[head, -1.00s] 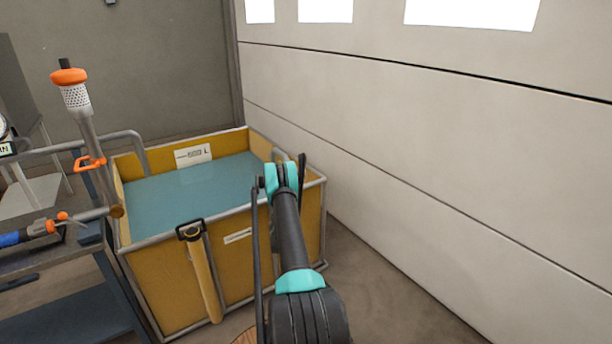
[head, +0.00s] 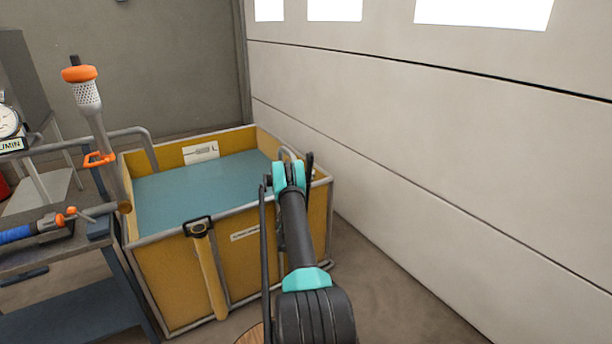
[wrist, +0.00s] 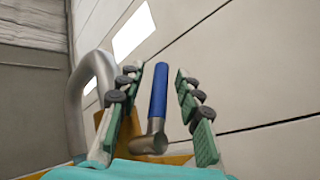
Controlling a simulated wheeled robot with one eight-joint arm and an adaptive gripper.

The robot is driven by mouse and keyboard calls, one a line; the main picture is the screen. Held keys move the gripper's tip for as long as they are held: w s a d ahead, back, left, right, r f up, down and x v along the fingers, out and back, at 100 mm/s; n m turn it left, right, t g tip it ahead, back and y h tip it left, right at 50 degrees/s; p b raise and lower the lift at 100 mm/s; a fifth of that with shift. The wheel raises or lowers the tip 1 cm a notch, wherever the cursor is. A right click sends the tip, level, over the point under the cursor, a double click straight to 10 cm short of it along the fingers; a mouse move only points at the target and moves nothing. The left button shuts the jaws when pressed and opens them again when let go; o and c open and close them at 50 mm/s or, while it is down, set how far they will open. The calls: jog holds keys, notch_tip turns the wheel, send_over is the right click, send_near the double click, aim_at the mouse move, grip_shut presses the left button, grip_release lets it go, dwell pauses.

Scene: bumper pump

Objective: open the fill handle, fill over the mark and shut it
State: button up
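A blue-gripped handle (wrist: 158,92) on a short metal pipe stub stands upright in the wrist view, between my gripper's fingers as seen from there. My gripper (wrist: 160,78) is open, with a gap on both sides of the blue grip; I cannot tell how deep the grip lies between the fingers. In the head view my gripper (head: 289,172) is over the tank's right side and hides the handle. The yellow tank (head: 175,275) holds blue-green water (head: 200,192). A white label with lettering (head: 201,153) is on its inner back wall, above the water.
A bent grey pipe (wrist: 88,92) rises left of the fingers. An upright orange-capped strainer pipe (head: 88,95) and a cart (head: 65,290) with a round gauge (head: 9,122) stand left. The wall (head: 470,170) is close on the right.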

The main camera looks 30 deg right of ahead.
notch_tip(320, 180, up, 10)
dwell(0.6)
